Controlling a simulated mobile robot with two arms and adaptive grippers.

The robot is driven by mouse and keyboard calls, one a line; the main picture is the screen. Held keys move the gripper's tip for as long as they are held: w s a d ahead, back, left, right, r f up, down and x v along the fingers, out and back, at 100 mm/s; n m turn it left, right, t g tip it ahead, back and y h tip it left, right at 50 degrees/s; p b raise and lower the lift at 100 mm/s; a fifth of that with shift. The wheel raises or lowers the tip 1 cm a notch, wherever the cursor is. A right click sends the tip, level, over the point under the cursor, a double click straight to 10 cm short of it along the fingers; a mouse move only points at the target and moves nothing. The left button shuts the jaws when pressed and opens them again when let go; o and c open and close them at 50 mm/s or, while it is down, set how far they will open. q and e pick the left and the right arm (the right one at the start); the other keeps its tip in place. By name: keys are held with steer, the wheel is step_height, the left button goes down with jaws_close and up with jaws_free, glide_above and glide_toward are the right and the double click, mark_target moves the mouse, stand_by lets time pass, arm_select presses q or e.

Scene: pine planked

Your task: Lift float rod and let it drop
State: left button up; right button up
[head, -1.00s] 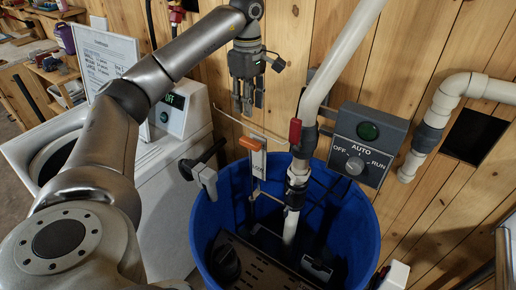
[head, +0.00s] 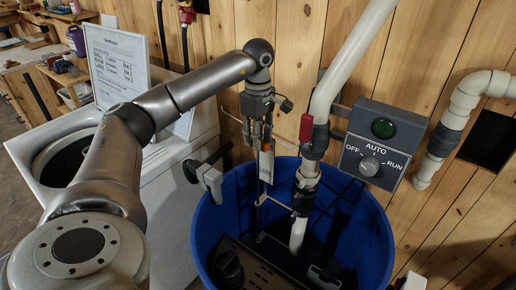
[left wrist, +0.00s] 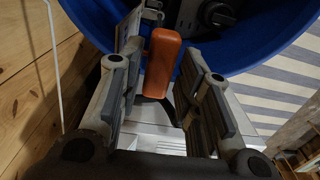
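The float rod's orange handle (left wrist: 162,62) lies between the fingers of my left gripper (left wrist: 163,50) in the left wrist view, nearer the left finger. The fingers stand apart on both sides of it, so the gripper is open. In the head view my left gripper (head: 258,136) points down at the top of the float rod and mostly hides the handle. A white label plate (head: 266,168) shows just below the fingers, and the thin rod (head: 258,208) runs down into the blue basin (head: 208,225). My right gripper is not in view.
A white pipe (head: 322,100) with a red lever (head: 306,127) rises right of the rod. A control box (head: 377,143) has a dark green lamp and a knob pointing to AUTO. A pine wall stands behind.

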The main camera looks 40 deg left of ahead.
arm_select(q)
steer(key=shift+f+p, duration=0.4)
steer(key=shift+f, duration=2.15)
jaws_close()
steer(key=shift+r, duration=0.1)
